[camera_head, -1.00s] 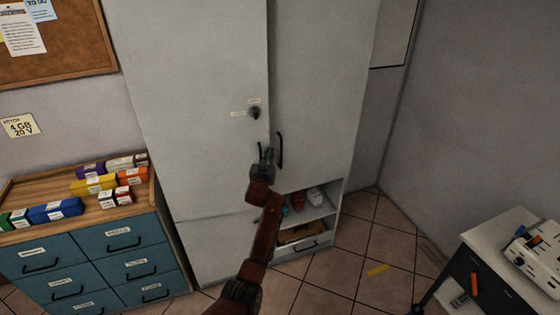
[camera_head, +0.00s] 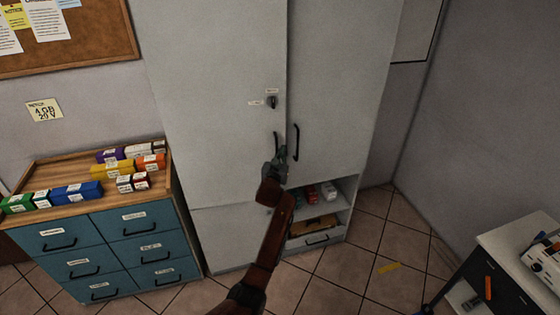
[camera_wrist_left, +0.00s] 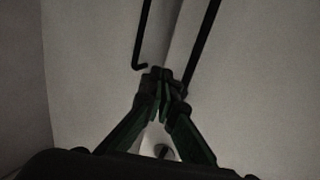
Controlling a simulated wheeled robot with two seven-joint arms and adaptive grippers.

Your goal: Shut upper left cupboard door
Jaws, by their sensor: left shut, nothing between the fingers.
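The upper left cupboard door (camera_head: 215,110) is a tall pale grey panel with a keyhole lock (camera_head: 272,102) and a dark handle (camera_head: 276,145) near its right edge. It looks flush, or nearly flush, with the upper right door (camera_head: 340,80), which has its own dark handle (camera_head: 296,142). My left gripper (camera_head: 281,153) is at the lower end of the left door's handle, near the seam. In the left wrist view its fingertips (camera_wrist_left: 160,75) are together and empty, just below the two handles. I cannot tell whether they touch the door. My right gripper is not in view.
A blue drawer cabinet (camera_head: 120,214) with coloured boxes on its wooden top stands left of the cupboard. Open shelves (camera_head: 345,192) with small items are at lower right. A white-topped desk (camera_head: 500,240) stands at far right. The tiled floor between is mostly clear.

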